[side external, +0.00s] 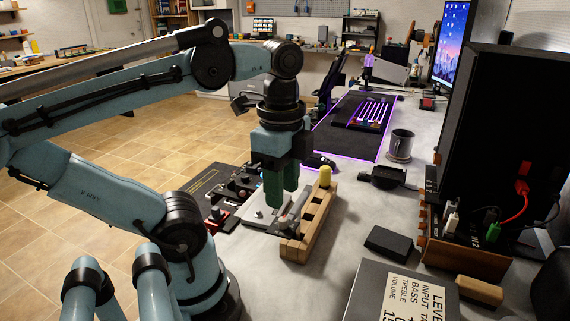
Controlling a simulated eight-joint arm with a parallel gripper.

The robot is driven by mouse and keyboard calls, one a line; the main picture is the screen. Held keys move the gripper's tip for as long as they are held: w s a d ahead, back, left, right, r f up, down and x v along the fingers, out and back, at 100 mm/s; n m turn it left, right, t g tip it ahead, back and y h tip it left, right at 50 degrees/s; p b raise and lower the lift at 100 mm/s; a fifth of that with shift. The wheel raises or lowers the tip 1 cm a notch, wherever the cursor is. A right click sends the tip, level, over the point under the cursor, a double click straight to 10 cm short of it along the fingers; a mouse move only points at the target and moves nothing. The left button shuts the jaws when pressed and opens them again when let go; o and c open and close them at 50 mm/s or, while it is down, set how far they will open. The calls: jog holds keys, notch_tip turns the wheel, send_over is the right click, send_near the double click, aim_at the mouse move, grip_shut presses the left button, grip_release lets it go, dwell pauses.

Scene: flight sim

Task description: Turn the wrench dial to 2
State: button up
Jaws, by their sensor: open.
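My gripper (283,197) points straight down above the work area in the middle of the side external view. Its two green fingers are apart, with nothing seen between them. Below them is a flat light-grey plate (256,222) with small dark fittings. A grey metal bar (296,209), perhaps the wrench handle, slants up beside the plate, close to the right finger. The fingers hide part of this area. I cannot make out a dial face, its numbers or its setting, and I cannot tell whether the fingers touch the bar.
A black panel with knobs (222,186) lies to the left. A mug (400,146), a black box (389,243) and a labelled case (385,296) stand further right.

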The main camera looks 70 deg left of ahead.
aim_at(283, 219)
jog(key=shift+f, duration=3.05)
grip_shut()
